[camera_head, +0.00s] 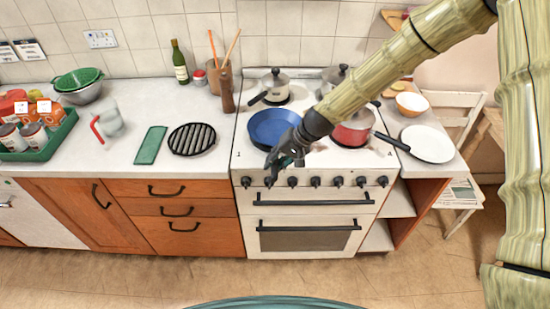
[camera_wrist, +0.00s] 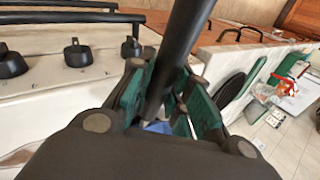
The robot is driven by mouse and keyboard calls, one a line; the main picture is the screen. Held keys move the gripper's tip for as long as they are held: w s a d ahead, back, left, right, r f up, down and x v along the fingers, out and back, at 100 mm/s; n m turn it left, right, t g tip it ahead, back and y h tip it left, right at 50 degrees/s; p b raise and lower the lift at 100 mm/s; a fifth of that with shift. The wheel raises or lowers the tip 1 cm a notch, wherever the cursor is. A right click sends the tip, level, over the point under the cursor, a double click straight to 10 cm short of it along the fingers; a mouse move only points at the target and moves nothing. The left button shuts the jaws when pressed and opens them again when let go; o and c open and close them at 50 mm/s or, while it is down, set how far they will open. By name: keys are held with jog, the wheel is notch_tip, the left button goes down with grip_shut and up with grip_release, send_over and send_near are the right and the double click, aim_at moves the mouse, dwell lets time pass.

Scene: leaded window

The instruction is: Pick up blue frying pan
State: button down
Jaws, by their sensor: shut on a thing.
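The blue frying pan (camera_head: 268,124) is on the front left of the white stove top. My gripper (camera_head: 284,158) is at the stove's front edge, just in front of the pan, and hides the pan's handle in the head view. In the wrist view my gripper (camera_wrist: 166,95) is closed around a black handle (camera_wrist: 188,42), which runs between the two green-padded fingers. A small patch of the blue pan (camera_wrist: 158,127) shows below the handle. I cannot tell if the pan is lifted off the stove.
A red pan (camera_head: 353,130) sits close on the right, its black handle pointing right. Two lidded pots, one a saucepan (camera_head: 276,84), stand behind. Stove knobs (camera_head: 315,181) line the front. A black trivet (camera_head: 192,139) and green board (camera_head: 150,145) lie on the left counter.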

jog(key=shift+r+b, duration=0.8)
jog(key=shift+r, duration=0.5)
jog(key=shift+s+r, duration=0.15)
jog(key=shift+r, duration=0.1)
jog(key=s+a+r+b, duration=0.1)
jog(key=s+b, duration=0.4)
jog(key=s, duration=1)
jog(key=shift+s+r+b, duration=0.3)
jog(key=shift+s, duration=0.05)
jog(key=c, duration=1.9)
grip_release()
jog(key=shift+a, duration=0.1)
jog(key=shift+c, duration=0.2)
grip_shut()
